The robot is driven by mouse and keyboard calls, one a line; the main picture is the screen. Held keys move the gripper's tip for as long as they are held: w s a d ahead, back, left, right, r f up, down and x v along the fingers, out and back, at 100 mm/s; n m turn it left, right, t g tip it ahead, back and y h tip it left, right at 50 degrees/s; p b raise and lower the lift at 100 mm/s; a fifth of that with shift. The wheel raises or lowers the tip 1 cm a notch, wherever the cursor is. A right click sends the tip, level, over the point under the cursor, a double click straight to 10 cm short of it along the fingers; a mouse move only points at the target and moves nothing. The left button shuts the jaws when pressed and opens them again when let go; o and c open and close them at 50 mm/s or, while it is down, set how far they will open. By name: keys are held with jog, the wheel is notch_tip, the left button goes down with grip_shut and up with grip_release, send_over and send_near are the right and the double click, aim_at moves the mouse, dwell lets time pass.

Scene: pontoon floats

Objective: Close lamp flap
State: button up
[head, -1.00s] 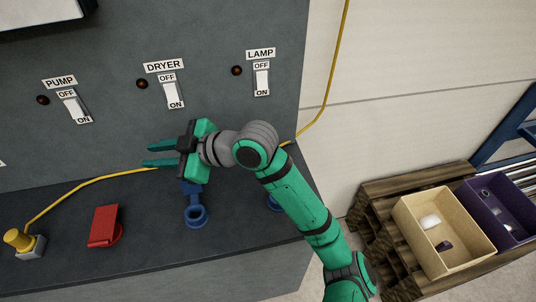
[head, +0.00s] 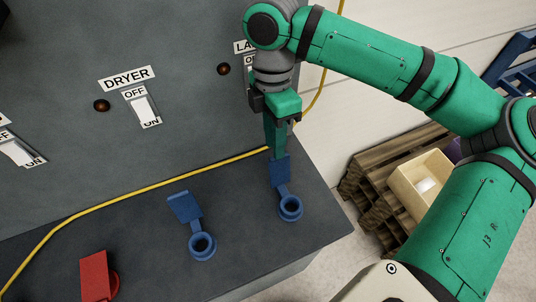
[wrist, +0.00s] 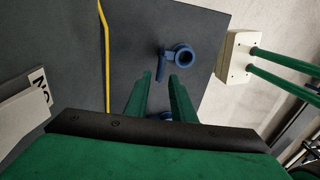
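The lamp flap (head: 280,172) is a small blue plate standing tilted up behind its round blue socket ring (head: 290,207), near the right end of the counter. The ring is uncovered. In the wrist view the lamp flap (wrist: 161,66) is seen almost edge-on, beside its ring (wrist: 181,56). My gripper (head: 274,151) points down with its tips close to the flap's top, on the panel side. In the wrist view its two fingers are apart, with nothing held between them. I cannot tell whether they touch the flap. The lamp switch is mostly hidden by my arm.
A second blue flap (head: 185,207) stands up left of the lamp one, under the dryer switch (head: 142,109). A red flap (head: 95,276) is further left. A yellow cable (head: 137,195) runs along the panel's foot. A beige bin (head: 423,185) stands beyond the counter's right edge.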

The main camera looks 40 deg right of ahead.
aim_at(279, 171)
jog(key=f, duration=0.3)
jog(key=s+f, duration=0.1)
jog(key=f, duration=0.3)
jog(key=s+f, duration=0.1)
jog(key=f, duration=0.2)
jog(key=shift+d+f, duration=0.15)
grip_shut()
